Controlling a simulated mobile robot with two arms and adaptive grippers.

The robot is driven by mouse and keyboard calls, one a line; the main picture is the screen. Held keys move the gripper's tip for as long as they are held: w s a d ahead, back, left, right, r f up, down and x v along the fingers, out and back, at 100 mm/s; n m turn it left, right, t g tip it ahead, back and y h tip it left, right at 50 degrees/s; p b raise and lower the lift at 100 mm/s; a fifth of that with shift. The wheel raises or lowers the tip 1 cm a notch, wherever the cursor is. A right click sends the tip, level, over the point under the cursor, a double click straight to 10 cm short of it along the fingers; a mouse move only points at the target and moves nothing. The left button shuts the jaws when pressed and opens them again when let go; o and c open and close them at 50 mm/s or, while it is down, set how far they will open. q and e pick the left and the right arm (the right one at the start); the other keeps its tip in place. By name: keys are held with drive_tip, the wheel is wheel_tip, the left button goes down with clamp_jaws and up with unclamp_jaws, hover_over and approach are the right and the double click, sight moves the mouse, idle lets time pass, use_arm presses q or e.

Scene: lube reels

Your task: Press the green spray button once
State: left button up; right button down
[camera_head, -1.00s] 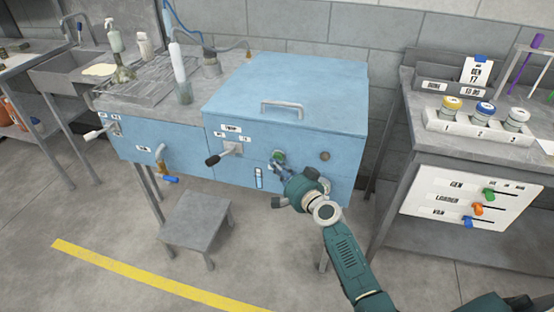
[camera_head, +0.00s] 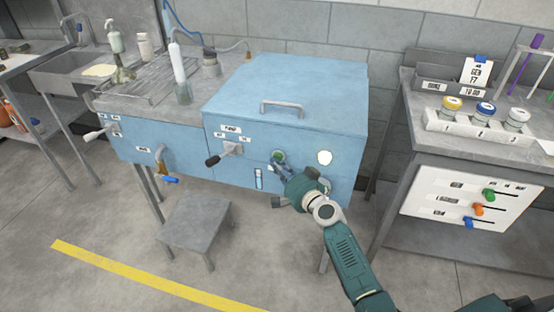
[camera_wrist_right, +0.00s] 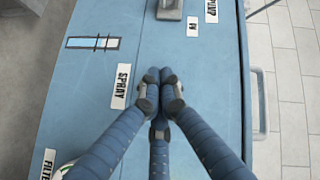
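The green spray button (camera_head: 278,155) is on the front of the blue cabinet (camera_head: 285,85). My right gripper (camera_head: 277,166) has its fingertips at the button, just below it in the head view; contact cannot be told for sure. In the right wrist view the fingers (camera_wrist_right: 159,82) are drawn together, shut and empty, beside the SPRAY label (camera_wrist_right: 122,86). The button is hidden behind the fingers there. My left gripper is not in view.
A lever (camera_head: 222,155) and a sight gauge (camera_head: 259,178) are on the cabinet front, left of the button. A grey step stool (camera_head: 196,222) stands below. A bench with a white jar rack (camera_head: 470,128) stands at the right.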

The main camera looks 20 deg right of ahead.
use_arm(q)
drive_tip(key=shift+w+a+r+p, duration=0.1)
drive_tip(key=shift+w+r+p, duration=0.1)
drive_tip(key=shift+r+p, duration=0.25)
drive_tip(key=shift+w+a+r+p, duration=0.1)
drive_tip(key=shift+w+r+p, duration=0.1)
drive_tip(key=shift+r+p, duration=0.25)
use_arm(e)
drive_tip(key=s+a, duration=0.3)
drive_tip(key=s, duration=0.2)
drive_tip(key=shift+a, duration=0.35)
drive_tip(key=shift+s, duration=0.1)
